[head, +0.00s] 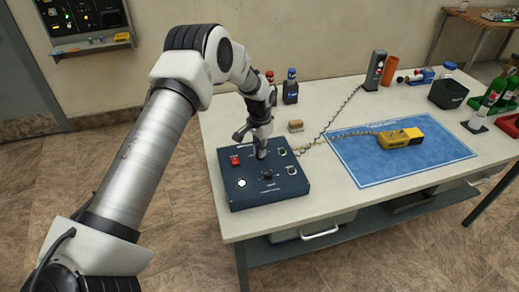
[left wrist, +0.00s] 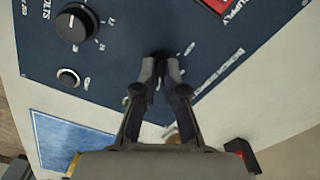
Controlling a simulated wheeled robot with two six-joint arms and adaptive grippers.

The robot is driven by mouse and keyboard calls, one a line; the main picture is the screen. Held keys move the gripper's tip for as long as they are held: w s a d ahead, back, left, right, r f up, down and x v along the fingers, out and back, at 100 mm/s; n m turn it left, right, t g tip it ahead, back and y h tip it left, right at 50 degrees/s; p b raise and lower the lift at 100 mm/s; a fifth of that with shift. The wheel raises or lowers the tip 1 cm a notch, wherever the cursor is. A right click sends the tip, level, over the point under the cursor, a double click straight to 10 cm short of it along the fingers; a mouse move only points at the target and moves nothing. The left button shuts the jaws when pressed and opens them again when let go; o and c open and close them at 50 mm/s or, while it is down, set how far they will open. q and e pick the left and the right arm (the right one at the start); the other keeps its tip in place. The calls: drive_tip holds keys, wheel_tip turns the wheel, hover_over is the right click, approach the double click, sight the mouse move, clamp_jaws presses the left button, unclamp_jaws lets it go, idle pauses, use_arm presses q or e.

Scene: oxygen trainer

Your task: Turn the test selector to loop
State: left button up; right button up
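The dark blue trainer box (head: 235,196) lies on the near left of the table. My left gripper (head: 261,154) points down at the back middle of its top panel. In the left wrist view the gripper (left wrist: 160,68) has its two fingertips close together, with a narrow gap. A small dark part of the panel (left wrist: 159,54) shows at the tips; it may be the test selector, but the fingers cover most of it. I cannot tell whether they grip it. Its setting cannot be read. My right gripper is not in view.
A round black knob (left wrist: 74,24) with a volts scale and a small silver-rimmed control (left wrist: 68,77) are on the panel. A red supply switch (head: 236,160) sits at its left. A yellow meter (head: 400,138) lies on a blue mat (head: 368,172). Bottles (head: 290,88) stand behind the box.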

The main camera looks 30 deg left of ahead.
use_arm(q)
drive_tip(key=o, duration=0.4)
drive_tip(key=shift+d+f, duration=0.1)
drive_tip(key=shift+f, duration=0.1)
drive_tip(key=shift+o, duration=0.2)
drive_tip(key=shift+w, duration=0.2)
wheel_tip(320, 180, up, 12)
drive_tip(key=shift+f, duration=0.1)
